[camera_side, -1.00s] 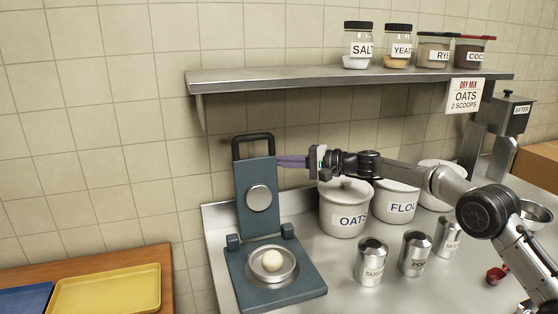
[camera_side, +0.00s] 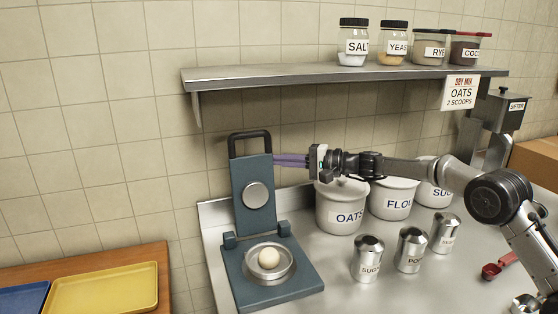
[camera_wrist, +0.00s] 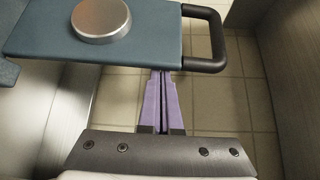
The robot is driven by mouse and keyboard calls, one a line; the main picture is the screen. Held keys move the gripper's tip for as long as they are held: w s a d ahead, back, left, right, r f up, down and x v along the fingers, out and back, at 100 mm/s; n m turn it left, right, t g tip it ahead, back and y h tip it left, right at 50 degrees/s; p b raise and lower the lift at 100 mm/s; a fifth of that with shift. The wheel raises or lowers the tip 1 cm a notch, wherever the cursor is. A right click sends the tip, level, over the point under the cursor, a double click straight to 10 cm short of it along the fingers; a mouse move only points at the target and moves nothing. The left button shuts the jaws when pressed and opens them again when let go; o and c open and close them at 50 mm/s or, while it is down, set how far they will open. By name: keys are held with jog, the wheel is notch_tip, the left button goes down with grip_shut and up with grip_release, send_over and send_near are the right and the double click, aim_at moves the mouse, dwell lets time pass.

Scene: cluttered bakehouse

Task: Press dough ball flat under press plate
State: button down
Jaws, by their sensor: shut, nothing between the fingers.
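The blue press stands open at the left end of the steel counter. Its hinged lid (camera_side: 242,208) is upright, with a round silver press plate (camera_side: 257,195) and a dark handle (camera_side: 237,145) on top. The pale dough ball (camera_side: 269,257) sits, still round, in the shallow round dish (camera_side: 254,272) on the base. My gripper (camera_side: 276,160) is shut and empty, its purple fingers at the lid's upper right edge. In the wrist view my fingertips (camera_wrist: 161,72) meet the lid's edge (camera_wrist: 100,46) beside the handle (camera_wrist: 218,60); whether they touch it I cannot tell.
White canisters including OATS (camera_side: 342,205) stand just below and behind my gripper. Several small steel shakers (camera_side: 368,258) stand in front of them. A wall shelf (camera_side: 330,77) with jars hangs above. Yellow and blue trays lie on a wooden table (camera_side: 165,285) at left.

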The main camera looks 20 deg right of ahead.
jog(key=shift+s+r+n, duration=0.1)
jog(key=shift+s+n, duration=0.2)
jog(key=shift+s, duration=0.35)
jog(key=s+f, duration=0.5)
jog(key=s, duration=0.4)
jog(key=s+f+n+t+y, duration=0.1)
jog(key=s+f, duration=0.4)
jog(key=s, duration=0.4)
jog(key=shift+f+n, duration=0.2)
jog(key=shift+n, duration=0.1)
jog(key=shift+s+d, duration=0.1)
jog(key=v, duration=1.3)
jog(key=shift+s+d+f, duration=0.15)
jog(key=shift+s+f, duration=0.05)
jog(key=shift+f, duration=0.05)
